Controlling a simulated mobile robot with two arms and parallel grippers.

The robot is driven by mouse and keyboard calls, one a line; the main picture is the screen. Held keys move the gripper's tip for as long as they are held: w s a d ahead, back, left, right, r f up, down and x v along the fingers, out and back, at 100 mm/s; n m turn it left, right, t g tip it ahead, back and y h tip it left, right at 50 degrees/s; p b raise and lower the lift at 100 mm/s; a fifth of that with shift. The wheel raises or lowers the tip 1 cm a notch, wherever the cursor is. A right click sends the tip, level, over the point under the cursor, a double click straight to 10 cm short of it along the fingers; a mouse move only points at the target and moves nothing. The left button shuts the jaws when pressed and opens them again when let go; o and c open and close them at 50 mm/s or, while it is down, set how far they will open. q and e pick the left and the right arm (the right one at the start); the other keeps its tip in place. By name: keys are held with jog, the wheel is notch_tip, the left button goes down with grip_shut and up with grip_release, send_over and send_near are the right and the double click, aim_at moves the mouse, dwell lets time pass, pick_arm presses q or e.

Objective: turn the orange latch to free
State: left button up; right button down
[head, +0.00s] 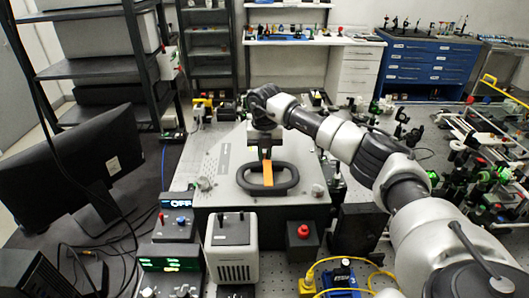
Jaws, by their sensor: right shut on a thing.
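The orange latch (268,173) stands out at the middle of the view, inside a black oval handle (290,182) on a grey metal lid plate (225,165). My right arm reaches in from the right. Its gripper (265,153) points down at the upper end of the latch and is shut on it. The fingers are small and dark here, and they hide the top of the latch. My left gripper is not in view.
A black monitor (70,165) stands at the left. In front of the plate are a display box reading OFF (176,220), a white box (231,245) and a red button box (303,240). Optical parts crowd the right.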

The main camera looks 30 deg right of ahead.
jog(key=shift+n, duration=0.3)
jog(key=n+b, duration=0.1)
jog(key=n, duration=0.2)
jog(key=shift+w+a+n+b, duration=0.1)
jog(key=shift+a+n+b, duration=0.05)
jog(key=shift+n+b, duration=0.2)
jog(key=n, duration=0.3)
jog(key=n+b, duration=0.1)
jog(key=shift+a+n, duration=0.25)
jog(key=n+b, duration=0.1)
jog(key=n, duration=0.3)
jog(key=shift+a, duration=0.2)
jog(key=n, duration=0.5)
jog(key=shift+s+a+r+b, duration=0.15)
jog(key=shift+s+b, duration=0.1)
jog(key=shift+b, duration=0.15)
jog(key=c, duration=1.2)
grip_release()
jog(key=shift+f, duration=0.2)
